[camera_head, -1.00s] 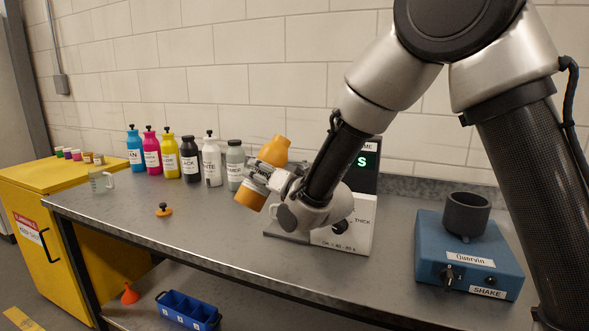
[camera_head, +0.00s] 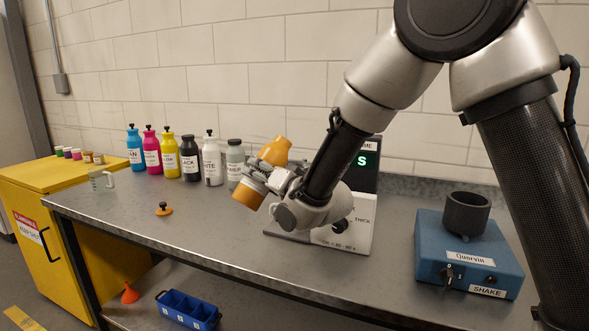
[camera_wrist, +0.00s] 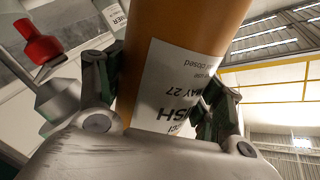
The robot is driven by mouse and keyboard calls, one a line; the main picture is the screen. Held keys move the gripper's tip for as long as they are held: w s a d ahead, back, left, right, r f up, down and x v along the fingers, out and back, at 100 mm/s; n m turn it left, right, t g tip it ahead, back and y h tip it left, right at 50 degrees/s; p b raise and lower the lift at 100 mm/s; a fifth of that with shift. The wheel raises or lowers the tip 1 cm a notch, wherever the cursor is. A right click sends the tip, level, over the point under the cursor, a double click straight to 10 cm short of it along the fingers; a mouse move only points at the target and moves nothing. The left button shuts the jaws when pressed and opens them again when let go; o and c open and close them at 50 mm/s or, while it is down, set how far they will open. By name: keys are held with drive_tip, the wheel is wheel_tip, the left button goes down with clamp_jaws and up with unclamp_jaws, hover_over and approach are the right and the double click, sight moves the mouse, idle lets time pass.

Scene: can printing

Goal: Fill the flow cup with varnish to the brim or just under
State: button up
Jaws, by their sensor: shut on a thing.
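My gripper (camera_head: 262,178) is shut around the middle of an orange bottle (camera_head: 274,150), held tilted above the bench. In the wrist view the bottle (camera_wrist: 180,35) stands between the fingers (camera_wrist: 160,90); its white label shows upside-down print ending in "ISH". In the head view one end points up and right, the other down and left. My arm covers the middle of the timer stand (camera_head: 325,238), and I cannot make out the flow cup there. A grey conical part (camera_wrist: 65,92), possibly the cup, shows in the wrist view beside a red knob (camera_wrist: 38,42). No liquid is visible.
Several ink bottles (camera_head: 189,160) stand along the wall. An orange cap (camera_head: 163,210) and a clear jug (camera_head: 102,180) are on the bench. A blue shaker (camera_head: 435,262) with a dark holder (camera_head: 466,214) stands at right. The front left of the bench is mostly clear.

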drive_tip(key=shift+a+r+m, duration=0.1)
drive_tip(key=shift+m, duration=0.2)
drive_tip(key=shift+s+a+r+m+p, duration=0.2)
drive_tip(key=shift+r+m+p, duration=0.1)
drive_tip(key=shift+r+m, duration=0.1)
drive_tip(key=shift+s+a+r+m+p, duration=0.1)
drive_tip(key=shift+s+r+m+p, duration=0.05)
drive_tip(key=shift+r+m+p, duration=0.2)
idle(1.1)
drive_tip(key=shift+s+a+r+m, duration=0.1)
drive_tip(key=shift+s+a+m, duration=0.1)
drive_tip(key=shift+m, duration=0.65)
idle(1.3)
drive_tip(key=shift+s+r+m+p, duration=0.1)
drive_tip(key=shift+r+m+p, duration=0.4)
drive_tip(key=shift+r+m, duration=0.3)
idle(2.4)
